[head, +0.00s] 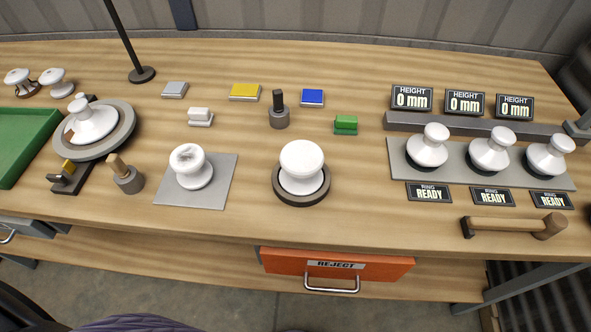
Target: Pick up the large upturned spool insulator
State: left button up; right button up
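A large white spool insulator (302,162) stands upright in a dark round ring (301,198) near the middle front of the bench. Its wide, smooth end is on top, so it looks upturned. A smaller white spool insulator (190,167) with a dark mark on top stands on a grey square mat (217,190) to its left.
Several insulators sit around: one on a round turntable (118,140) at left, and a row on a grey plate (400,165) at right. A mallet (510,226) lies front right. An orange REJECT drawer (335,271) is below. Bench around the large insulator is mostly clear.

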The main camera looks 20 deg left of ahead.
aim_at(302, 161)
jog(key=k+j+z, duration=0.1)
jog(key=j+z, duration=0.3)
jog(key=j, duration=1.7)
